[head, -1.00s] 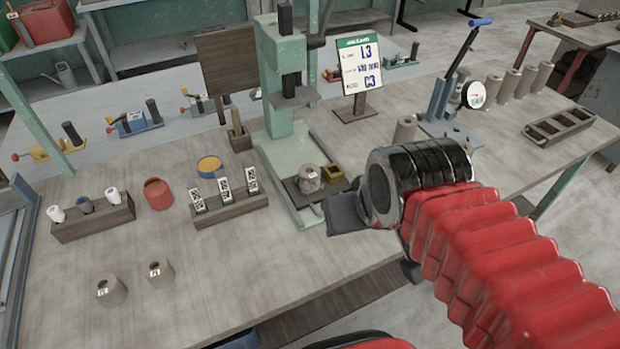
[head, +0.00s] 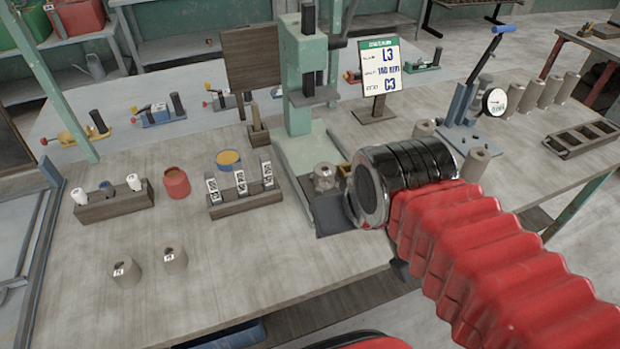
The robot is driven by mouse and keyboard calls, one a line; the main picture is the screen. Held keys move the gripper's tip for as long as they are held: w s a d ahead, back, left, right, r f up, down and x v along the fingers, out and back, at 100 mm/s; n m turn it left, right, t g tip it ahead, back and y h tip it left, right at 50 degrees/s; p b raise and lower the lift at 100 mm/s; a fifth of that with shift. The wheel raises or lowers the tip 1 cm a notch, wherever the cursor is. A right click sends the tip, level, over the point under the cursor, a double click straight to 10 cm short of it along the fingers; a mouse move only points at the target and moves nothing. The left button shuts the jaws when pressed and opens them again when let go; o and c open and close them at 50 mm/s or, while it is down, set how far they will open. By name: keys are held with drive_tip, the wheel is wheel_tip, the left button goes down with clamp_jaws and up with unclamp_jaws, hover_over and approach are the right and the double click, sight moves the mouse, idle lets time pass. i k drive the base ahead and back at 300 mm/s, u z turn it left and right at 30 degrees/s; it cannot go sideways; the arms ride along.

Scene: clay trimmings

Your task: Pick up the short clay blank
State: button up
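Another grey clay piece (head: 325,176) sits on the base of the green press, just behind my gripper. I cannot tell for certain which is the short blank. My wrist hides part of the bench.
The green press (head: 297,115) stands mid-bench beside a sign (head: 379,75). A rack of tagged pieces (head: 243,203), a red pot (head: 177,183) and a wooden holder (head: 110,205) stand left. Several grey cylinders (head: 545,93) stand right. The front left bench is mostly clear.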

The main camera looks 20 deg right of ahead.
sight(324, 172)
drive_tip(key=u, duration=3.45)
drive_tip(key=k, duration=0.95)
drive_tip(key=z, duration=0.1)
